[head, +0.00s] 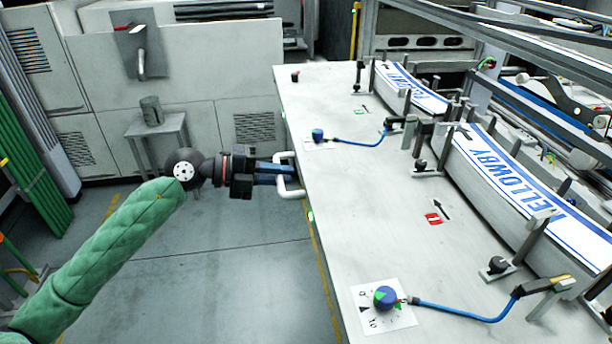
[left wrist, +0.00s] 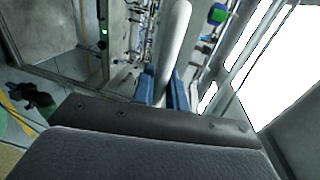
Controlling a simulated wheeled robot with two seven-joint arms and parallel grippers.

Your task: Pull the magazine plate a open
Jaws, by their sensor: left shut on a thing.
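The magazine plate (head: 370,235) is a large, light grey, flat top on the right side of the head view. A white handle (head: 291,193) sticks out from its left edge. My left gripper (head: 280,174), with blue fingers, reaches in from the left and is shut on this handle. In the left wrist view the white bar of the handle (left wrist: 173,45) stands between the blue fingers (left wrist: 163,90). The fingers hide part of the handle. My right gripper is not in view.
Stacks of labels (head: 535,195) stand between posts on the plate's right side. Knobs with blue cables, such as the front knob (head: 386,297), sit on the plate. A small stool (head: 157,130) with a grey container stands at the back left.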

